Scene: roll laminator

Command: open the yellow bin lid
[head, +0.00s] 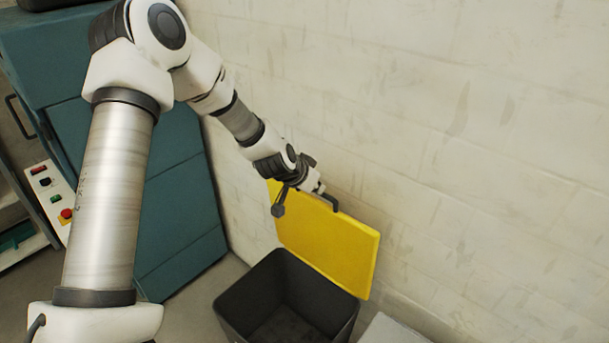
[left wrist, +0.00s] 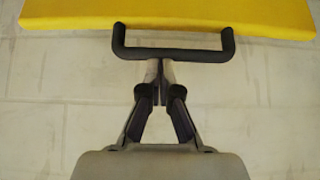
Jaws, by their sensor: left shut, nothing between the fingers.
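The yellow lid (head: 330,240) stands raised, nearly upright, at the back of the dark bin (head: 290,305) beside the wall. The bin's mouth is open and its dark inside shows. A black bar handle (head: 333,203) sits at the lid's upper edge; it also shows in the left wrist view (left wrist: 190,54), with the lid's yellow edge (left wrist: 170,15) above it. My left gripper (head: 318,188) is at the lid's top by the handle. In the left wrist view its fingers (left wrist: 160,70) are shut together, empty, with their tips at the handle bar; I cannot tell whether they touch. My right gripper is not in view.
A pale block wall (head: 470,120) stands close behind the lid. A teal machine (head: 180,220) with a button panel (head: 50,195) stands at left. A pale grey object (head: 390,330) lies at the lower edge, right of the bin.

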